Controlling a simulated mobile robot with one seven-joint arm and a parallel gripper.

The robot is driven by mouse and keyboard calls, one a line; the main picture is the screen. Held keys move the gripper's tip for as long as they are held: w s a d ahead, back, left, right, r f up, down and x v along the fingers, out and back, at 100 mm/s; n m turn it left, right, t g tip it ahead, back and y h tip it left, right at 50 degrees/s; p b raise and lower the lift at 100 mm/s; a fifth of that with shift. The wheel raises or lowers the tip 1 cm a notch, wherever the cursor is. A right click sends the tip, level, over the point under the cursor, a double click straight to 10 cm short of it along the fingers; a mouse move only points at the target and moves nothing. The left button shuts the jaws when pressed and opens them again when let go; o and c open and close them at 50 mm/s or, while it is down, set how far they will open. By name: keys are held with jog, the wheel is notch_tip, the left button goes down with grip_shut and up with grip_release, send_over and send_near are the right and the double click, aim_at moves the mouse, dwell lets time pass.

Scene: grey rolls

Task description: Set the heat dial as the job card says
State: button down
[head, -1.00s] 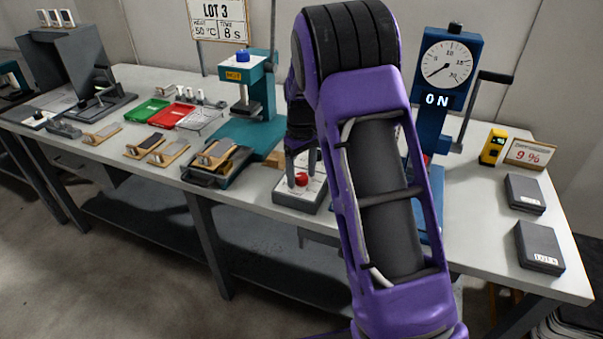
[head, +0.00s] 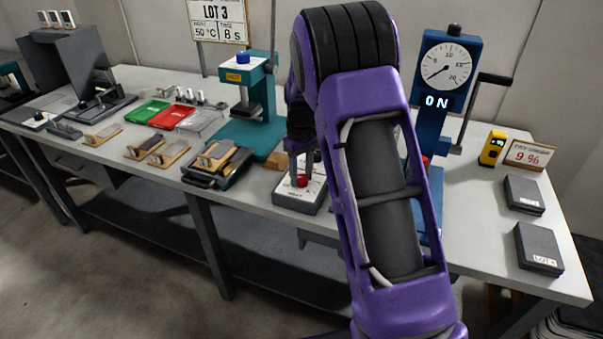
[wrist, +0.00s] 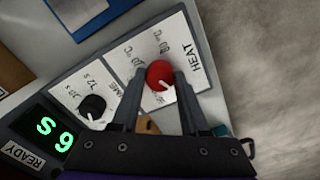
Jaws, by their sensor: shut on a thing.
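The red heat dial (wrist: 158,72) sits on a white panel marked HEAT, with a white pointer toward the panel's lower edge in the wrist view. Its temperature marks are partly hidden and hard to read. My gripper (wrist: 160,80) is shut on the dial, one finger at each side. In the head view the dial (head: 302,181) shows low on the control box (head: 297,200), beneath my gripper (head: 304,176). The job card (head: 218,22) reads LOT 3, heat 50 °C, time 8 s.
A black time dial (wrist: 92,107) and a green lit display (wrist: 45,138) marked READY lie beside the heat dial. A teal press (head: 240,110) stands left of the box. A blue dial-gauge stand (head: 432,110) is close on the right, partly behind my arm.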

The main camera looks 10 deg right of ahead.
aim_at(302, 177)
jog(key=m+p, duration=0.2)
jog(key=m, duration=0.4)
jog(key=shift+r, duration=0.15)
jog(key=shift+m+p, duration=0.85)
jog(key=shift+m, duration=1.45)
jog(key=shift+c, duration=2)
grip_release()
notch_tip(302, 177, up, 17)
jog(key=p, duration=0.1)
jog(key=shift+p, duration=0.3)
jog(key=shift+r, duration=0.1)
